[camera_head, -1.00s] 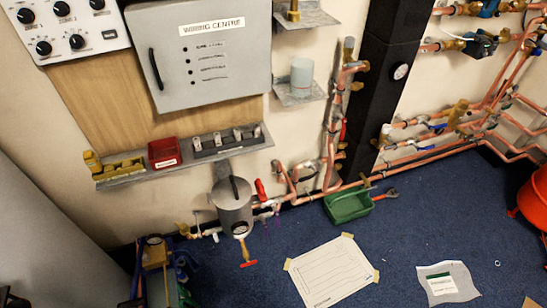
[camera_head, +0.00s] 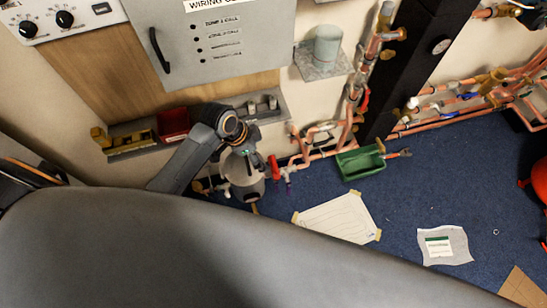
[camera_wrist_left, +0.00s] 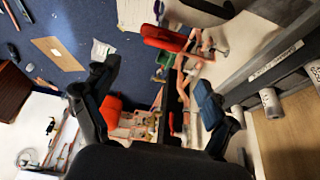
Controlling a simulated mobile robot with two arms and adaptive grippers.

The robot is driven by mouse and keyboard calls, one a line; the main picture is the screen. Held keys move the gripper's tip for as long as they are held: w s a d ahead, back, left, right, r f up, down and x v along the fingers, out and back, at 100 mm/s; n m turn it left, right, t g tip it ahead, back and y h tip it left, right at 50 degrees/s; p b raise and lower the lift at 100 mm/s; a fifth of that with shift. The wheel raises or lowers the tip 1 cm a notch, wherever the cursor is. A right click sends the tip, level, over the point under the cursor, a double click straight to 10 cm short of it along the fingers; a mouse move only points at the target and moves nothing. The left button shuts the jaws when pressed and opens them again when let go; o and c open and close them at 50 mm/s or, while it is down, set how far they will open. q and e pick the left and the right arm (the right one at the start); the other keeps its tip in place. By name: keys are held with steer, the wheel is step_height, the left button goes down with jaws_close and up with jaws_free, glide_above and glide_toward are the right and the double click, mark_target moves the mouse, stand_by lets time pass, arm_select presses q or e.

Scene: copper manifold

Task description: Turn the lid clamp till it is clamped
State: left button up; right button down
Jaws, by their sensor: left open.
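The grey pot (camera_head: 246,188) stands low by the wall pipes in the head view, partly behind my left wrist. Its lid clamp is hidden there by my left gripper (camera_head: 247,158), which is at the top of the pot; I cannot tell whether they touch. In the left wrist view my left gripper (camera_wrist_left: 155,98) has its two dark fingers spread wide, with nothing held between them. A red lever (camera_wrist_left: 165,37) shows beyond the fingers. I cannot make out the clamp in that view. My right gripper is not in view.
The red valve handle (camera_head: 274,167) is just right of the pot. The shelf (camera_head: 132,152) with a red bin (camera_head: 173,123) is left of my wrist. A green tray (camera_head: 360,163) and a paper sheet (camera_head: 338,217) lie on the blue floor. My own arm covers the foreground.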

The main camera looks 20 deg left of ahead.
mark_target(274, 163)
arm_select(q)
steer(key=x, duration=0.8)
steer(key=shift+w+f, duration=0.15)
steer(key=shift+f, duration=0.05)
steer(key=shift+w+d+f, duration=0.15)
steer(key=shift+d+f, duration=0.05)
steer(key=shift+f, duration=0.4)
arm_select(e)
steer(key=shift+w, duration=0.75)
arm_select(q)
steer(key=shift+c, duration=0.2)
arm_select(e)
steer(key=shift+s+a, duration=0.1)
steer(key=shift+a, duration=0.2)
arm_select(q)
steer(key=c, duration=1.1)
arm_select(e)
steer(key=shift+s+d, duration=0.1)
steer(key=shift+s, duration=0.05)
